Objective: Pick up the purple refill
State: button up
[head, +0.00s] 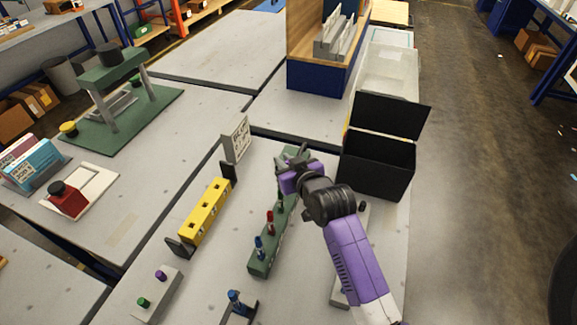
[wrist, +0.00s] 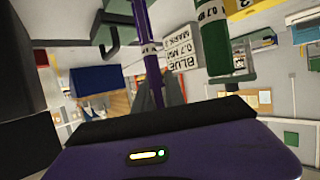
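A red refill (head: 270,222) and a blue one (head: 259,246) stand in the rack's near part. A black open-lidded bin (head: 376,168) is right of my gripper. A yellow holder (head: 206,211), a printed sign (head: 237,138) and a grey block (head: 150,292) with green and purple pieces are left.

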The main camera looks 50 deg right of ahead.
grip_shut()
